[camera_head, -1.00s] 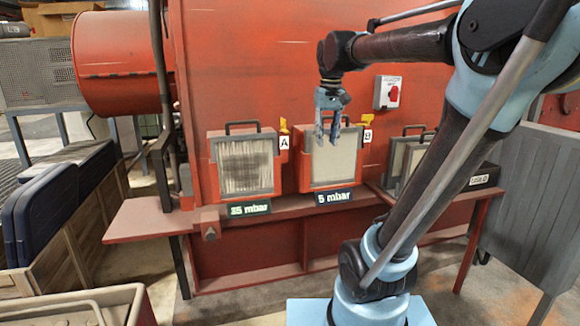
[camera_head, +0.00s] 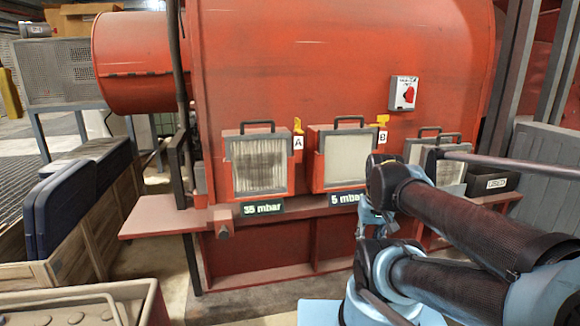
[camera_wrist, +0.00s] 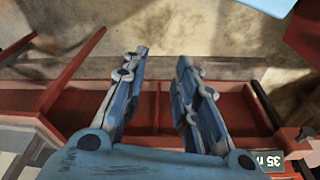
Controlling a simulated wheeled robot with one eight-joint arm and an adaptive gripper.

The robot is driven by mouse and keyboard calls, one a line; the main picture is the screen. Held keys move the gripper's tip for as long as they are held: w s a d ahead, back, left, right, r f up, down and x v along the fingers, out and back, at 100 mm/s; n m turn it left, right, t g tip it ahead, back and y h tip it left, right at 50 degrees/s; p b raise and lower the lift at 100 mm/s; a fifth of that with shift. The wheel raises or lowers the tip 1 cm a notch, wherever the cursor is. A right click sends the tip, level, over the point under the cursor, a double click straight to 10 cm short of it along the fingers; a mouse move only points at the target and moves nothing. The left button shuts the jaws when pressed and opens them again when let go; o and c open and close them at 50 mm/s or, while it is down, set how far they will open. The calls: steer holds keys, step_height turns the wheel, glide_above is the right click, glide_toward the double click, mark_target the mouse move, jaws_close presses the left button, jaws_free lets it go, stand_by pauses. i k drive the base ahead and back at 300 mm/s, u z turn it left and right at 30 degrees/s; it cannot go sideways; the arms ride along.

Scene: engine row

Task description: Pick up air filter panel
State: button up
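Filter panel A (camera_head: 258,165), greyish and pleated with a black top handle, sits in a red slot above a "35 mbar" sign (camera_head: 262,208). Filter panel B (camera_head: 344,158), cleaner and pale, sits in the slot to its right above a "5 mbar" sign (camera_head: 343,199), which is partly covered by my arm. More pale panels with handles (camera_head: 420,150) stand upright at the right end of the ledge, partly behind my arm. My gripper (camera_wrist: 163,58) is open and empty, with two blue fingers apart. In the head view my gripper (camera_head: 374,222) is low, in front of the ledge below panel B.
A red ledge (camera_head: 155,219) runs under the slots. Yellow tabs A (camera_head: 297,126) and B (camera_head: 382,121) and a red switch (camera_head: 404,93) are on the housing. A black bin (camera_head: 488,181) stands right. A wooden crate (camera_head: 95,215) holds dark blue cases at left.

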mark_target(259, 161)
steer(key=u, duration=1.25)
steer(key=k, duration=1.25)
steer(key=z, duration=0.65)
steer(key=i, duration=1)
